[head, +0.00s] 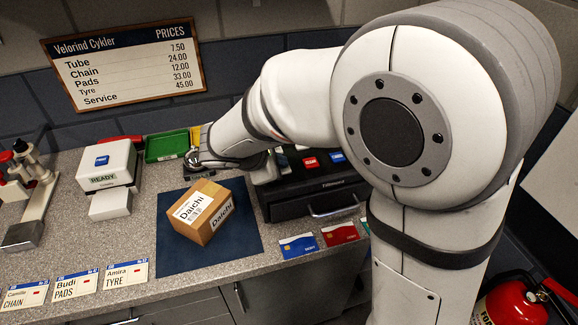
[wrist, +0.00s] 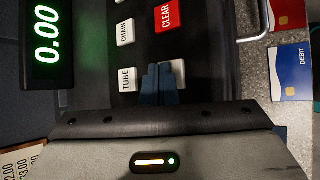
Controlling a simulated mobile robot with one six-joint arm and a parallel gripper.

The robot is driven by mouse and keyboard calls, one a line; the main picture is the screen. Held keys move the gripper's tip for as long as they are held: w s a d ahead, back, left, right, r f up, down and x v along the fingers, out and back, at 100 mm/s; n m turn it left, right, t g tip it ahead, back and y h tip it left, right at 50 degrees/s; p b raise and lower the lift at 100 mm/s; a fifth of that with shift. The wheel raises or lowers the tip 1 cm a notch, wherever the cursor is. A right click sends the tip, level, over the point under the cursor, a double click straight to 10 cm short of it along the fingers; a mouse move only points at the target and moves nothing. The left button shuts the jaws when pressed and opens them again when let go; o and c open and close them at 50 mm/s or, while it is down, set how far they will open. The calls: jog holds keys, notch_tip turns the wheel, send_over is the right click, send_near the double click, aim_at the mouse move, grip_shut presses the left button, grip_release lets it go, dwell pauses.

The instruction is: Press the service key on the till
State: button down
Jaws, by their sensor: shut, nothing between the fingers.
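The black till (head: 312,205) stands on the counter, its drawer facing front, partly behind my arm in the head view. In the wrist view its display (wrist: 47,47) reads 0.00 in green. White keys marked TUBE (wrist: 127,80) and CHAIN (wrist: 125,32) and a red CLEAR key (wrist: 167,15) show there. Another white key (wrist: 178,68) sits beside my fingertips, partly covered, its label hidden. No key marked service is readable. My gripper (wrist: 157,72) is shut and empty, its dark blue fingertips over the key area. I cannot tell whether they touch a key.
A taped parcel (head: 202,211) lies on a dark blue mat (head: 180,258) left of the till. Bank cards (head: 298,245) lie along the counter's front edge. A white card printer-like box (head: 107,165) and a green tray (head: 166,145) stand further left. A price board (head: 125,62) hangs behind.

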jog(key=shift+f, duration=0.1)
dwell(0.4)
jog(key=shift+r+p, duration=0.3)
jog(key=shift+r, duration=0.3)
notch_tip(320, 180, up, 6)
jog(key=p, duration=0.4)
dwell(0.7)
